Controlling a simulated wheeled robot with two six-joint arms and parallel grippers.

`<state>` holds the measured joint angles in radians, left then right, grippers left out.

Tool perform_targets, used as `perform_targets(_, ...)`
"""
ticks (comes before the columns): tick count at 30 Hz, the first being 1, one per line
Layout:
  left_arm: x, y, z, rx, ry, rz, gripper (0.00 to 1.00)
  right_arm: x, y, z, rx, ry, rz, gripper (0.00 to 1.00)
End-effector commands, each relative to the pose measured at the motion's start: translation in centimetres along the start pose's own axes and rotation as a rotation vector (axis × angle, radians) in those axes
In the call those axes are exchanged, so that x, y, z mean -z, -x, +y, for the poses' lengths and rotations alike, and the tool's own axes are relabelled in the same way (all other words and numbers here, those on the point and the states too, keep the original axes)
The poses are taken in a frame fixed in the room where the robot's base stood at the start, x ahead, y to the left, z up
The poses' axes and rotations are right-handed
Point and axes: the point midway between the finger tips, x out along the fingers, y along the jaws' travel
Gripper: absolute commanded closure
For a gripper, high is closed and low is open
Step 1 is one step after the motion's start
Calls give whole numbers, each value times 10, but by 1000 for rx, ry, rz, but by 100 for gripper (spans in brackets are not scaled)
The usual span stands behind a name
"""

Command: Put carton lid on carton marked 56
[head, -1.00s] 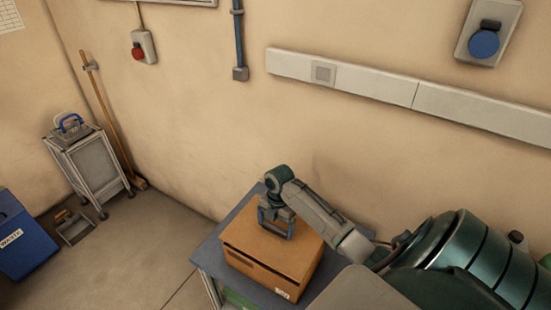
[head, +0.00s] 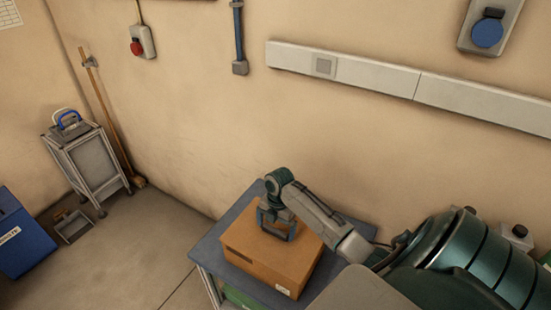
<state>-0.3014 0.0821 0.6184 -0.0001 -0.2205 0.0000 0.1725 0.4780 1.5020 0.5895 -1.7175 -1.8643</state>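A brown cardboard carton (head: 268,271) stands on a grey-blue table in the head view. A small white label (head: 284,292) is near its lower front corner; its number is too small to read. The flat brown lid (head: 243,232) lies over the carton's top, and I see no clear gap beneath it. My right gripper (head: 276,231) points down at the middle of the lid, touching it or very close to it. Its fingertips are too small to show whether they hold anything. My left gripper is not in view.
The table (head: 207,252) has bare strips left of and behind the carton. A beige wall is close behind it. A blue waste bin (head: 24,245), a small grey cart (head: 88,165) and a broom (head: 107,120) are far left.

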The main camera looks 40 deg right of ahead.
Motion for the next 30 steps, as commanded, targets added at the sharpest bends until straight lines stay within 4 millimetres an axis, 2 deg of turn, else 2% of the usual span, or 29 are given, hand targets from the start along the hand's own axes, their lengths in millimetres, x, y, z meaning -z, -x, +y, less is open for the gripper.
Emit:
perform_targets(5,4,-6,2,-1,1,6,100,-1,13,1,-3,0,-3,0)
perform_targets(15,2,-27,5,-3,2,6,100,-1,80,0,-4,1,-5,0)
perform_targets(18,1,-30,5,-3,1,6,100,-1,94,0,-3,0,-3,0)
perform_targets(22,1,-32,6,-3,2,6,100,0,105,0,-2,1,-3,0)
perform_targets(30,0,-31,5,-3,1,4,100,0,108,0,0,0,-1,0)
